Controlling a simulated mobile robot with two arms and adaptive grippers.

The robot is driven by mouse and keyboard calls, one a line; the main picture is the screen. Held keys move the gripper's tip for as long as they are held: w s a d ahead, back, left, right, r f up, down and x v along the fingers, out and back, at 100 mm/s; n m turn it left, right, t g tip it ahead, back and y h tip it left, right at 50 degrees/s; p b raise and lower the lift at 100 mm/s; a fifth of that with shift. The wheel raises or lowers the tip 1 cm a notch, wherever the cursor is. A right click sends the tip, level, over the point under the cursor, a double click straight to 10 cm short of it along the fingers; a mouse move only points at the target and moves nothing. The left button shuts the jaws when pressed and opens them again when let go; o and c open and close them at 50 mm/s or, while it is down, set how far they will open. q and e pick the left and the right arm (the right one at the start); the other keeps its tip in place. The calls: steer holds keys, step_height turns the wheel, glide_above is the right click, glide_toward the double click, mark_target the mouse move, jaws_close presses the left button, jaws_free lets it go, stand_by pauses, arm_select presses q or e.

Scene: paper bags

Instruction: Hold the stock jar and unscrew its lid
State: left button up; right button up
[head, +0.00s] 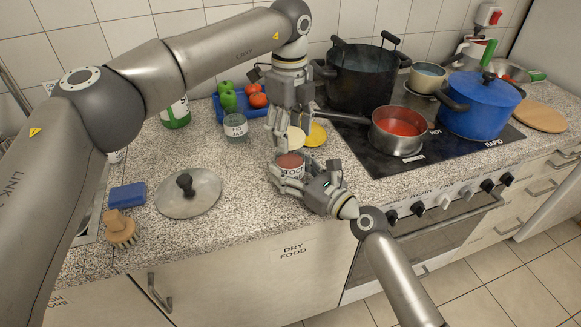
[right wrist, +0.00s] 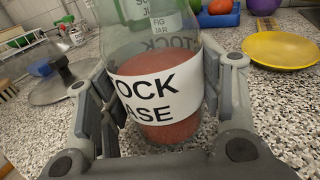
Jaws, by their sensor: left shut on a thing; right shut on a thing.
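The stock jar (head: 290,165) is a clear glass jar with reddish contents and a white label. It stands upright near the counter's front. In the right wrist view the jar (right wrist: 158,100) fills the middle, its top cut off by the frame. My right gripper (head: 288,180) is shut around the jar's lower body, a finger on each side. My left gripper (head: 295,143) points down from above the jar, shut on the pale lid (head: 296,138). The fingers partly hide the lid, and I cannot tell whether it still touches the jar's rim.
A yellow dish (head: 317,135) lies close behind the jar. The fig jar (head: 235,126) and a blue tray (head: 258,110) of vegetables stand behind left. A saucepan (head: 398,142) is on the hob at right. A pot lid (head: 190,205), blue sponge (head: 127,195) and brush (head: 120,230) lie left.

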arm_select(q)
steer(key=shift+r, duration=2.65)
arm_select(e)
steer(key=o, duration=1.4)
steer(key=shift+s+d, duration=0.1)
steer(key=v, duration=1.1)
steer(key=shift+s+d, duration=0.25)
steer(key=shift+s, duration=0.05)
